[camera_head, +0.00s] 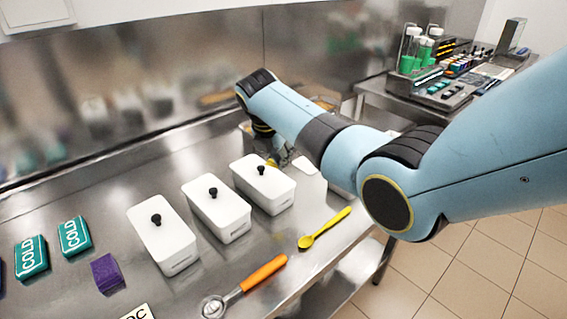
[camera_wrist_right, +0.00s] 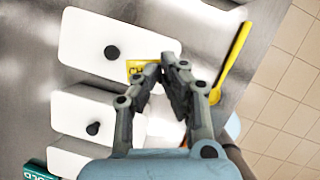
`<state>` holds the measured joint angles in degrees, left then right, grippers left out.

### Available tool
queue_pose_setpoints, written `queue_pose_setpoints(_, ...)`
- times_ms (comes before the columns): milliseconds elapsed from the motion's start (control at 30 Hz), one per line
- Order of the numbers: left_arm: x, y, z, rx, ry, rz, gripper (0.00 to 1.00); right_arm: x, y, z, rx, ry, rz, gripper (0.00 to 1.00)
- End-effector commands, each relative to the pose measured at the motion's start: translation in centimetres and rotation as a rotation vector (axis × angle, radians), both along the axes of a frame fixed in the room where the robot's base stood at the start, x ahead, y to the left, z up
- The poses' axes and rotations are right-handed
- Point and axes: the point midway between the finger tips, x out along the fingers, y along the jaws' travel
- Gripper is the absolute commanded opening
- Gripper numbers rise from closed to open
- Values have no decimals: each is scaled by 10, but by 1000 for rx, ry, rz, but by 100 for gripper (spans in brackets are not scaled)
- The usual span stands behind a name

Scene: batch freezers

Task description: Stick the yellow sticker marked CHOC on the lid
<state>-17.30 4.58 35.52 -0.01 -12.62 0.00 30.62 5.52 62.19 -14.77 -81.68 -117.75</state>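The yellow sticker (camera_wrist_right: 137,68) shows dark letters, partly covered by a fingertip of my right gripper (camera_wrist_right: 164,68). The fingers are close together at the sticker, above the right part of a white lid (camera_wrist_right: 85,38) with a black knob; I cannot tell whether the sticker touches the lid. In the head view this lid (camera_head: 251,183) is on the third white tub from the left, and my right gripper (camera_head: 279,158) is at its far right end, with a bit of yellow showing. My left gripper is not in view.
Two more lidded white tubs (camera_head: 165,245) (camera_head: 216,213) stand to the left; another white container (camera_head: 309,182) is right. A yellow spoon (camera_head: 325,229), an orange-handled scoop (camera_head: 245,285), a purple block (camera_head: 106,273) and teal COLD packs (camera_head: 75,237) lie on the steel counter.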

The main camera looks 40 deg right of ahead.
Motion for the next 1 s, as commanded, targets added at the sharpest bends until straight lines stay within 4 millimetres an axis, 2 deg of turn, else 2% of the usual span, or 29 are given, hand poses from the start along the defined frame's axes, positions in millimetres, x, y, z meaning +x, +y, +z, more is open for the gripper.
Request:
queue_pose_setpoints(500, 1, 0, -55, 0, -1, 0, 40, -1, 0, -44, 0, 0, 0, 0)
queue_pose_setpoints(733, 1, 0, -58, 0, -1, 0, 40, 0, 0, -58, 0, 0, 0, 0)
queue_pose_setpoints(1000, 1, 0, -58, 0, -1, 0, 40, 0, 0, -61, 0, 0, 0, 0)
